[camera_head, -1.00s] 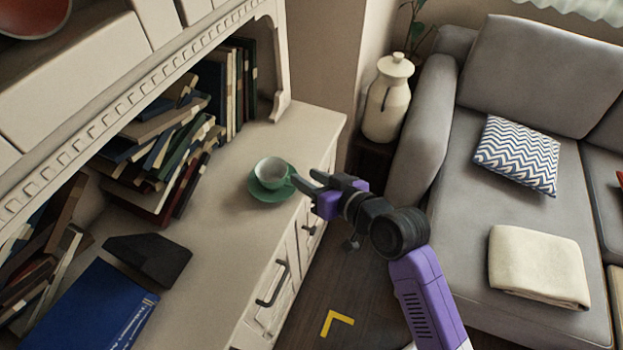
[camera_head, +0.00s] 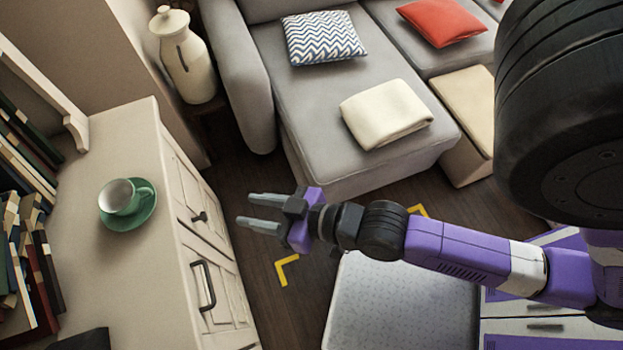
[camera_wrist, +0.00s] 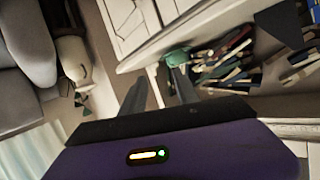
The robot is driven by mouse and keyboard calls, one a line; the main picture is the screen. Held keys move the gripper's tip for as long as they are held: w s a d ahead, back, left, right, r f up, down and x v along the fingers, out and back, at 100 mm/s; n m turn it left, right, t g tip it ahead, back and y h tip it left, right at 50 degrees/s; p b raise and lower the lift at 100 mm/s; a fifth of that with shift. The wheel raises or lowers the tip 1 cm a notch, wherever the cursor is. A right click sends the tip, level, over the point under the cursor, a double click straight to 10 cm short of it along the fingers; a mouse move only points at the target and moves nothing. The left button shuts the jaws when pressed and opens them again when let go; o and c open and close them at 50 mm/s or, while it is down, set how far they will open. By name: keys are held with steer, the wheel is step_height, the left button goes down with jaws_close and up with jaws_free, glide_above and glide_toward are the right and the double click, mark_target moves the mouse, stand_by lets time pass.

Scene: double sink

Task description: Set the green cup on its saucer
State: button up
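The green cup (camera_head: 118,195) with a pale inside stands on the green saucer (camera_head: 143,217), on top of the cream cabinet. It looks upright, with its handle toward the right. Whether its foot is fully seated in the saucer is hard to tell. My gripper (camera_head: 246,210) is open and empty, to the right of the cup, out past the cabinet's front edge and clear of both pieces. In the wrist view a small green shape, the cup or saucer (camera_wrist: 177,57), shows beyond the two spread fingers (camera_wrist: 155,88).
Books (camera_head: 25,250) lean and pile on the cabinet (camera_head: 95,265) left of the saucer. A cream jar (camera_head: 183,55) stands behind. A grey sofa (camera_head: 300,110) with cushions and a folded blanket (camera_head: 386,112) is at the back. Dark floor (camera_head: 265,275) lies open beside the cabinet.

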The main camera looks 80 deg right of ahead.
steer(key=s+a+r+n, duration=0.1)
steer(key=s+r, duration=0.6)
steer(key=s, duration=0.5)
steer(key=shift+s+a+r+n+t, duration=0.2)
steer(key=shift+a+r+n+t, duration=0.05)
steer(key=shift+r+n+t, duration=0.15)
stand_by(0.4)
